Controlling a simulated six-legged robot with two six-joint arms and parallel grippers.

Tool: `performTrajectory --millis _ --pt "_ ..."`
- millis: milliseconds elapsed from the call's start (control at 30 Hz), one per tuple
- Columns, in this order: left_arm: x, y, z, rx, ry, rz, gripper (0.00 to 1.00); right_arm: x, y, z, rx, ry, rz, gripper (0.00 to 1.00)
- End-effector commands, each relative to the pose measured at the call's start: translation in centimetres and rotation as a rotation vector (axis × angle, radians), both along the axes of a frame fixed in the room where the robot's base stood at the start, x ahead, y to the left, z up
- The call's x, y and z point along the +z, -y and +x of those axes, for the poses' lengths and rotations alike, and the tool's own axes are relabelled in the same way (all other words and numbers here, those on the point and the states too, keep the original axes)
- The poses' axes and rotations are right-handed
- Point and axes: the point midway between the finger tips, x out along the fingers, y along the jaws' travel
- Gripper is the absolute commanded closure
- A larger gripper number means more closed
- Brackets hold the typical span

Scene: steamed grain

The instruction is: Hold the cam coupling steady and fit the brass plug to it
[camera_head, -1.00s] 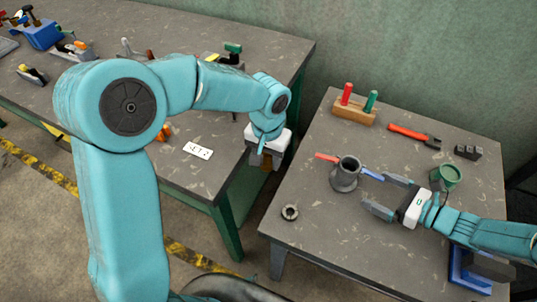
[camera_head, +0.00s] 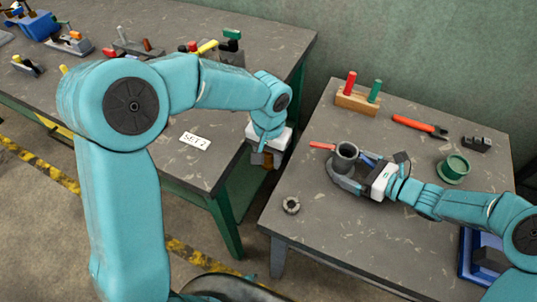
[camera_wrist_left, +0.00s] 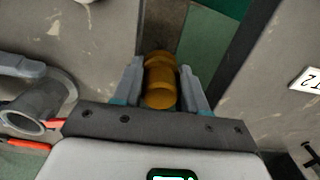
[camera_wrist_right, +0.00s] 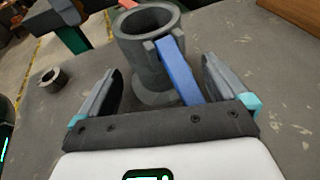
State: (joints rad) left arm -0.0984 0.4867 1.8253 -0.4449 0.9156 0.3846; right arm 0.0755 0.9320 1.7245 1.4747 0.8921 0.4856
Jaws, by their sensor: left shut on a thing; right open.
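The grey cam coupling (camera_head: 346,152) stands upright on the right table, with a red lever on one side and a blue lever on the other. In the right wrist view the coupling (camera_wrist_right: 150,48) stands between my right gripper's spread fingers, its blue lever (camera_wrist_right: 180,70) pointing back toward the palm. My right gripper (camera_head: 347,176) is open around the coupling's near side. The brass plug (camera_wrist_left: 160,80) is held between the fingers of my left gripper (camera_wrist_left: 160,88). In the head view my left gripper (camera_head: 268,158) hangs over the gap between the tables, the plug mostly hidden below it.
A small grey ring (camera_head: 291,205) lies near the right table's left edge. A wooden block with red and green pegs (camera_head: 358,101), a red-handled tool (camera_head: 418,124), a dark block (camera_head: 477,144) and a green cup (camera_head: 454,168) stand farther back. A label (camera_head: 195,141) lies on the left table.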

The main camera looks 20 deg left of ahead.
Motion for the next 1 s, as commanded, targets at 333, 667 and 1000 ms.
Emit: performTrajectory --millis 333,667,1000 --pt "0.1 0.0 0.0 0.0 0.001 0.0 1.0 0.0 0.0 0.0 -0.001 0.0 0.0 0.52" --pt "0.6 0.8 1.2 0.0 0.004 0.004 1.0 0.1 0.1 0.0 -0.002 0.001 0.0 0.61" --pt "6.3 9.9 8.5 0.005 0.011 0.017 1.0 0.1 0.1 0.1 -0.002 0.001 0.0 0.61"
